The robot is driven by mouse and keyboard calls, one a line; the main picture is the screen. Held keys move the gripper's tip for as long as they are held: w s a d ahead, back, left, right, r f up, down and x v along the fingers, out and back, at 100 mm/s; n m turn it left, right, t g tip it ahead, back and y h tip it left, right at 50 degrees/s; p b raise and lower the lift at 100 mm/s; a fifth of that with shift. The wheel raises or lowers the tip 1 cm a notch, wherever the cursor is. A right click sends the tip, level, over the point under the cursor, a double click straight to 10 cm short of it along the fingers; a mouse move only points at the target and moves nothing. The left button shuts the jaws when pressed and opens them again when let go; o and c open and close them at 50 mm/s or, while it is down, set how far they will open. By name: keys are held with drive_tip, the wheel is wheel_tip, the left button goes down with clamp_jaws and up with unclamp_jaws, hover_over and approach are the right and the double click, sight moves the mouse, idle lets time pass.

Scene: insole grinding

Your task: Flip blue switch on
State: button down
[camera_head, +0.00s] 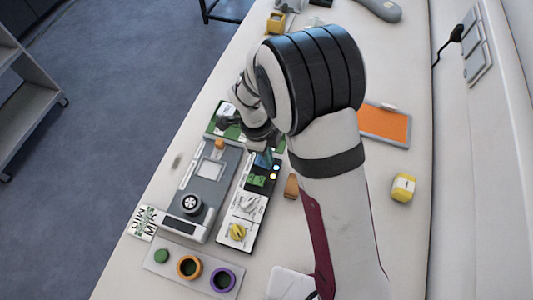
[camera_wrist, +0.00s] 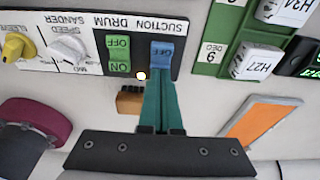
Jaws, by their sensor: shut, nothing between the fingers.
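The blue switch (camera_wrist: 161,54) sits on the black-and-white control panel (camera_wrist: 88,23) under the "SUCTION" label, which reads upside down in the wrist view. The marking on its visible face reads "OFF". My gripper (camera_wrist: 161,84) is shut and empty, its teal fingers pointing at the blue switch. The fingertips overlap the switch's near edge in the picture; I cannot tell whether they touch. A green switch (camera_wrist: 118,55) marked OFF and ON is beside it, with a lit lamp (camera_wrist: 141,76) close by. In the head view the arm hides much of this area around the panel (camera_head: 246,225).
Yellow (camera_wrist: 17,46) and white (camera_wrist: 67,49) knobs share the panel. A green board (camera_wrist: 228,42) with white labelled blocks is beside it. An orange pad (camera_wrist: 262,122) and a brown block (camera_wrist: 130,102) lie nearby. A yellow block (camera_head: 403,187) stands on clear table at right.

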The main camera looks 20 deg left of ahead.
drive_tip(key=shift+a, duration=0.2)
drive_tip(key=shift+a+r, duration=0.1)
drive_tip(key=shift+a, duration=0.55)
drive_tip(key=shift+r, duration=0.15)
wheel_tip(320, 180, up, 14)
drive_tip(key=d, duration=0.2)
drive_tip(key=shift+d+f, duration=0.2)
